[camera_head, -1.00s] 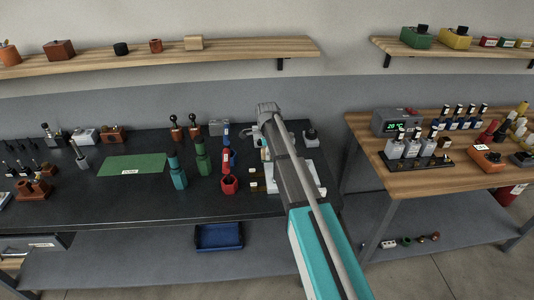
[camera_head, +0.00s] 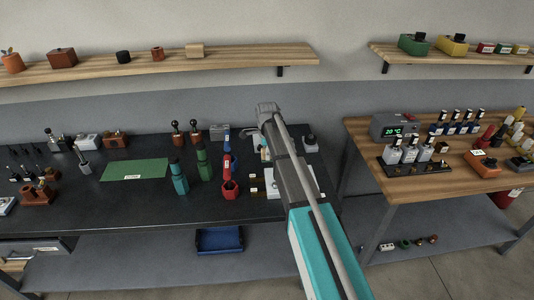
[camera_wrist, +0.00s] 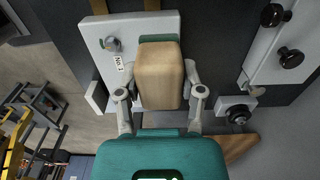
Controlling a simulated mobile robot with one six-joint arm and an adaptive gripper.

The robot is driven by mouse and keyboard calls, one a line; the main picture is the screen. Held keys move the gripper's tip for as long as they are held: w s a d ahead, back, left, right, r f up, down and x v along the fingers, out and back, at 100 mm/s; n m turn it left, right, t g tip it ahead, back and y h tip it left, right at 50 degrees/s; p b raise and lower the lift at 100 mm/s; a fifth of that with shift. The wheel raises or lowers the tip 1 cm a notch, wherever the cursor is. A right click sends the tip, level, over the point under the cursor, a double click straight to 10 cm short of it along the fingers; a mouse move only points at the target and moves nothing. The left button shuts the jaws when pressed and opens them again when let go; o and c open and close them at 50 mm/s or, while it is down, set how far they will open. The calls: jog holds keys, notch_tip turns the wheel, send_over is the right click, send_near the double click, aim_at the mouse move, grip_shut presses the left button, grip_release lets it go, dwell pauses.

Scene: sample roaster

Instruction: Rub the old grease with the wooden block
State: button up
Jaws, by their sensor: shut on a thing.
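My gripper (camera_wrist: 160,94) is shut on a wooden block (camera_wrist: 158,76), with one finger on each side of it. The block hides the rest of the plate's middle. I cannot tell whether the block touches the plate. In the head view my arm hides most of that spot.
A pale fitting with black knobs (camera_wrist: 271,15) stands right of the plate. Red (camera_head: 230,187), green and teal items stand left of my arm on the black bench, near a green mat (camera_head: 135,169). A wooden table (camera_head: 400,184) with bottles stands right.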

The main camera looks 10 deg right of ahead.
jog(key=shift+r+p, duration=0.6)
jog(key=shift+r, duration=0.3)
jog(key=shift+s+f, duration=0.1)
